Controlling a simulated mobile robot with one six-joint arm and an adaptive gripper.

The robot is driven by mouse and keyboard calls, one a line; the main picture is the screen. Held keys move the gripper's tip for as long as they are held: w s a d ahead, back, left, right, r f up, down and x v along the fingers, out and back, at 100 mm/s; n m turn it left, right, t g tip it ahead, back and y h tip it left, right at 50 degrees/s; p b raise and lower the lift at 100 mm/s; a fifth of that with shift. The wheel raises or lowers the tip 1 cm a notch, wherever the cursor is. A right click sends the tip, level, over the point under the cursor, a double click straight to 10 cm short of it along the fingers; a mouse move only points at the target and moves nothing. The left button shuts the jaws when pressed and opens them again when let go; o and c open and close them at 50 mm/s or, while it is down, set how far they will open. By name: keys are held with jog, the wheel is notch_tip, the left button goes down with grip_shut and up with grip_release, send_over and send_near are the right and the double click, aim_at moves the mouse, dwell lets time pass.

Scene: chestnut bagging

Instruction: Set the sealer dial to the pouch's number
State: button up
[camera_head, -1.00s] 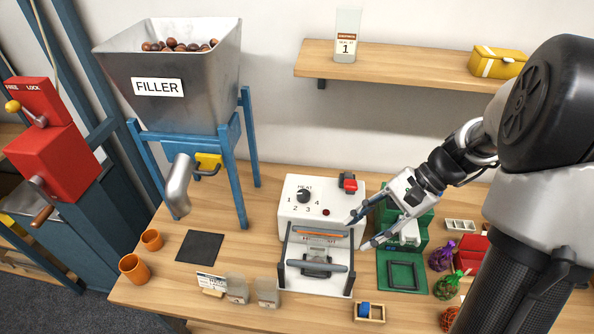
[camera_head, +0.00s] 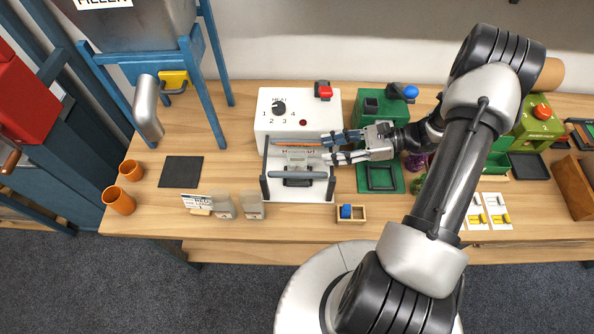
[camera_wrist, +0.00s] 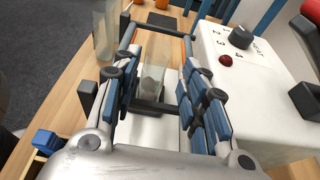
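The sealer (camera_head: 262,135) is a white box with a black dial (camera_head: 279,107) under the word HEAT, numbers 1 to 4 around it and a small red lamp. The dial also shows in the wrist view (camera_wrist: 241,37); I cannot tell which number it points to. A clear pouch (camera_wrist: 152,80) stands in the sealer's front frame; its number is not readable. My gripper (camera_head: 327,148) is at the frame's right side, in front of and below the dial. Its fingers are apart, with the pouch seen between or beyond them in the wrist view; contact is unclear.
A small wooden box (camera_head: 351,214) with a blue block and clear containers (camera_head: 253,205) are in front.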

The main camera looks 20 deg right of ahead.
aim_at(303, 155)
jog(key=shift+b+x, duration=1.05)
jog(key=shift+x, duration=4.1)
jog(key=shift+s, duration=0.15)
jog(key=shift+c, duration=0.2)
grip_shut()
